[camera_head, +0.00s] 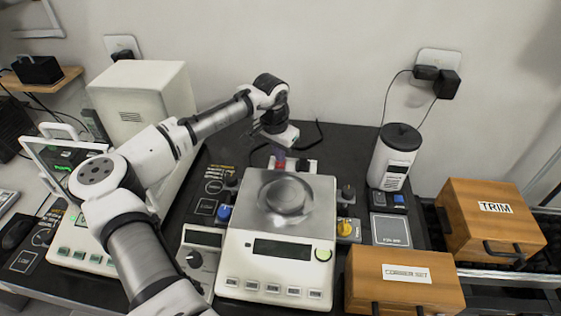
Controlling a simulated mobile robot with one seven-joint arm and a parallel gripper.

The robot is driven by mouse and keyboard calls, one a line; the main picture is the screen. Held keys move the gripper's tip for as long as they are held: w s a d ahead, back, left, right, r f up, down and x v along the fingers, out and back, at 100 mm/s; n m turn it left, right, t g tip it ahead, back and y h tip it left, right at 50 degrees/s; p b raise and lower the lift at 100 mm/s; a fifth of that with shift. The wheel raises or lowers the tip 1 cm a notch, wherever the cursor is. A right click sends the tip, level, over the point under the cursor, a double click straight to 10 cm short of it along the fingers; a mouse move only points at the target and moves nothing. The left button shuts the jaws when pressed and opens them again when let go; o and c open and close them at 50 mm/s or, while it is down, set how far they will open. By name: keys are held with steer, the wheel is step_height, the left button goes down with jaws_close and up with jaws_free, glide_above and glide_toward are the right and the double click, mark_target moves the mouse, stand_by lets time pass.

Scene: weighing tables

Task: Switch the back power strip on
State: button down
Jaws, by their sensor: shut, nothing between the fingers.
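My gripper (280,152) points down behind the balance, its fingers shut and small in view. The fingertips are close above a red part, which looks like a switch, on a small strip (296,165) behind the balance. I take this strip for the back power strip. I cannot tell whether the fingers touch the red part, or whether the switch is on or off. The balance and my gripper hide part of the strip. A black plug or block sits on the strip's right part.
A balance (274,276) with a round metal pan stands in front. Coloured knobs stand on both sides of it. A white canister (392,158) stands right, with wooden boxes TRIM (465,222) and CORNER SET (365,292) nearby. A tall white cabinet (130,95) stands left.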

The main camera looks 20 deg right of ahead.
mark_target(279, 165)
steer(key=shift+f+b, duration=0.3)
steer(key=shift+f, duration=0.6)
stand_by(0.7)
steer(key=shift+r, duration=0.1)
step_height(279, 165, up, 7)
steer(key=p, duration=0.6)
stand_by(0.6)
